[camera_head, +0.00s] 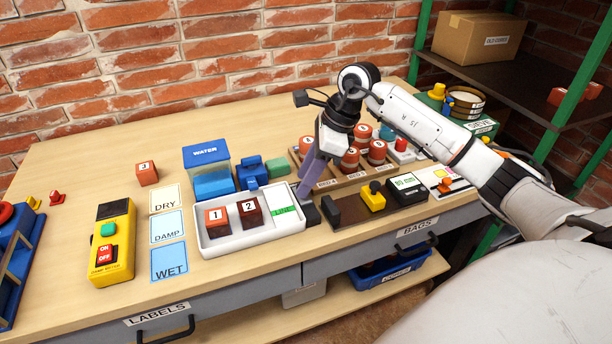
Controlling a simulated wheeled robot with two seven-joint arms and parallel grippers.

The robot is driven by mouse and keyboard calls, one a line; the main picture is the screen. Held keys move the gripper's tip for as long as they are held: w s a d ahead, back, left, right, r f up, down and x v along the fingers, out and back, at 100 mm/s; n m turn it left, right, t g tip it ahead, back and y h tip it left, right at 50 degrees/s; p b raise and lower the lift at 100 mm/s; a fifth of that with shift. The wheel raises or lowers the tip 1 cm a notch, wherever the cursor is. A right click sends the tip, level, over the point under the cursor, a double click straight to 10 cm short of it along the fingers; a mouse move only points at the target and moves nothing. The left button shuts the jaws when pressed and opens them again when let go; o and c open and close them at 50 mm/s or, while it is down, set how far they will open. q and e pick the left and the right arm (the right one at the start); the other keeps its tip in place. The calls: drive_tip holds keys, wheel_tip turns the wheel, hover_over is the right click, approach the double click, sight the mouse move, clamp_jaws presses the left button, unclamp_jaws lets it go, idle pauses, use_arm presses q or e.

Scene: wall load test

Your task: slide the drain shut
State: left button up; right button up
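A white tray (232,243) stands near the front of the bench. Two dark red blocks, marked 1 (217,222) and 2 (250,212), sit in it. A green label (285,211) too small to read lies at its right end, and a small dark block (311,214) is beside that end. I cannot tell for sure which part is the drain slide. My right gripper (305,192) points down with purple fingers at the tray's right end, close to the dark block. Contact and finger gap are unclear. My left gripper is out of view.
A water tank (208,172) and a blue device (251,171) stand behind the tray. DRY, DAMP (167,227) and WET cards and a yellow damp meter (111,240) lie left. A wooden rack of red cylinders (349,180) and a yellow-knobbed block (373,197) are right.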

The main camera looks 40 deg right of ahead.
drive_tip(key=v, duration=1)
drive_tip(key=shift+r, duration=0.1)
